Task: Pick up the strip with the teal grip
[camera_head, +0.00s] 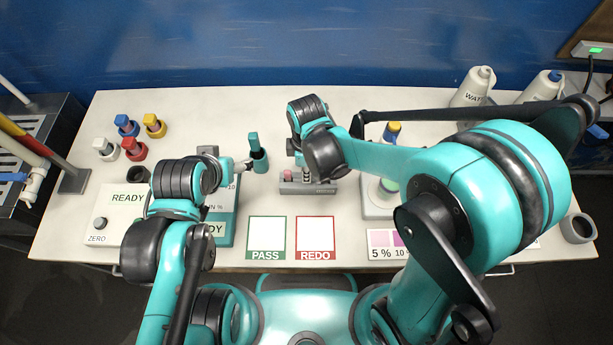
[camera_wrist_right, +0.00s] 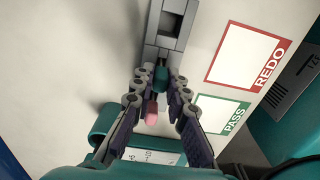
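In the right wrist view a small teal grip (camera_wrist_right: 161,79) sits at the end of a grey block (camera_wrist_right: 166,42), between the fingertips of my right gripper (camera_wrist_right: 159,80). The fingers stand apart on either side of it, with gaps showing. A pink grip (camera_wrist_right: 151,113) lies closer to the camera, also between the fingers. The strip below the teal grip is hidden.
The teal holder (camera_head: 259,160) has an upright teal piece. White PASS (camera_head: 266,238) and REDO (camera_head: 315,238) squares lie in front of the block. Several coloured stoppers, including a red one (camera_head: 134,149), stand at left. White bottles (camera_head: 473,87) stand at back right.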

